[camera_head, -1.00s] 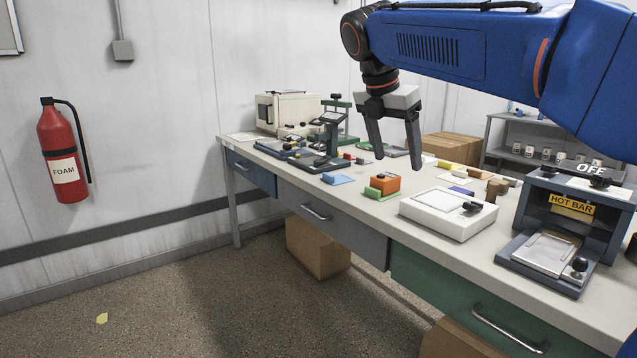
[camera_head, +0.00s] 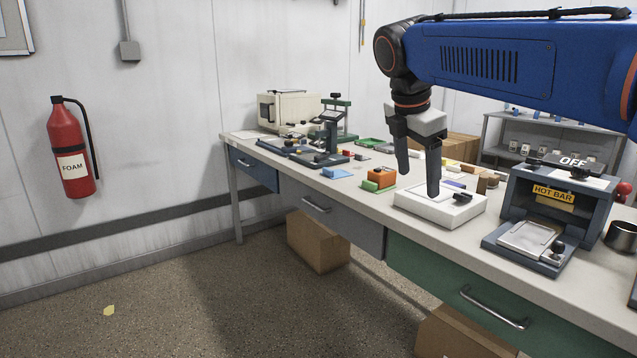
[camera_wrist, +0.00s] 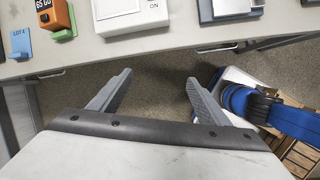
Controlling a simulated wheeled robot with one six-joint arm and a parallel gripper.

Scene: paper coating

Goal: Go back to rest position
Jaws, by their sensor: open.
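My gripper (camera_head: 419,178) is open and empty in the head view, its two dark fingers pointing down. It appears in front of the white box with a black knob (camera_head: 440,205) on the bench. In the wrist view my gripper (camera_wrist: 157,84) shows its fingers spread wide with only floor between them. The white box, marked ON, also shows at the top of the wrist view (camera_wrist: 130,14), beyond the fingers. My blue arm reaches in from the right of the head view.
A long bench (camera_head: 375,204) carries a HOT BAR press (camera_head: 556,205), an orange-and-green block (camera_head: 380,178), a blue block (camera_head: 337,172) and several devices at the far end. A fire extinguisher (camera_head: 70,148) hangs on the left wall. Cardboard boxes (camera_head: 318,242) stand under the bench.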

